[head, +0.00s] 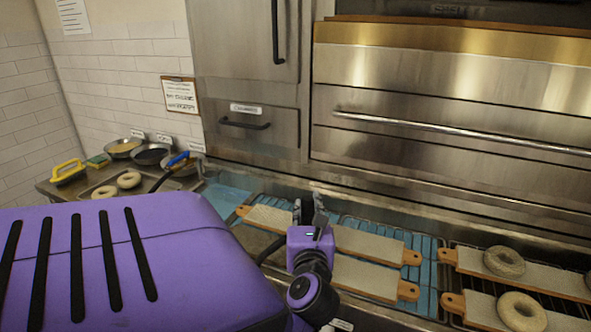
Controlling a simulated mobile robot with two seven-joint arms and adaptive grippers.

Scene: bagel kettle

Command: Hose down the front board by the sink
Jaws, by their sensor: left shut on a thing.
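My left gripper (311,208) is in the middle of the head view, over the sink area, with its fingers pointing away from me. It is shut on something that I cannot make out. A blue-handled piece with a black curved part (178,159) lies at the left. My right gripper is not in view.
Two boards with bagels (503,262) lie on a dark rack at the right. A tray (154,183) with bagels, several bowls (152,155) and a yellow-handled tool (68,172) stand at the left. A steel oven front (440,110) closes off the back.

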